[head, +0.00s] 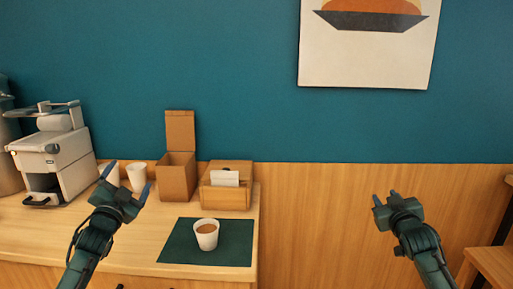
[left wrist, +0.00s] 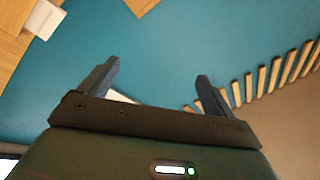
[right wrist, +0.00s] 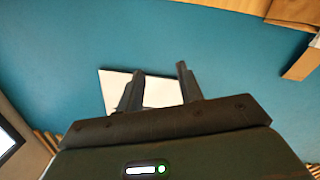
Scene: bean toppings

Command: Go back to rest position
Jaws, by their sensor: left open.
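My left gripper (head: 127,180) is raised over the left part of the counter in the head view. Its fingers are spread and nothing is between them; the left wrist view also shows the open fingers (left wrist: 158,85). My right gripper (head: 385,198) is up in front of the wooden wall panel, right of the counter. Its two fingers stand apart and empty in the right wrist view (right wrist: 160,88). A white cup (head: 206,239) with brown content stands upright on the dark green mat (head: 178,248), apart from both grippers.
A coffee machine (head: 52,160) stands at the counter's left. White cups (head: 137,176), an open cardboard box (head: 178,178) and a wooden holder (head: 226,198) with a white card stand at the back. The space right of the counter (head: 150,222) is free up to a wooden stand (head: 492,262).

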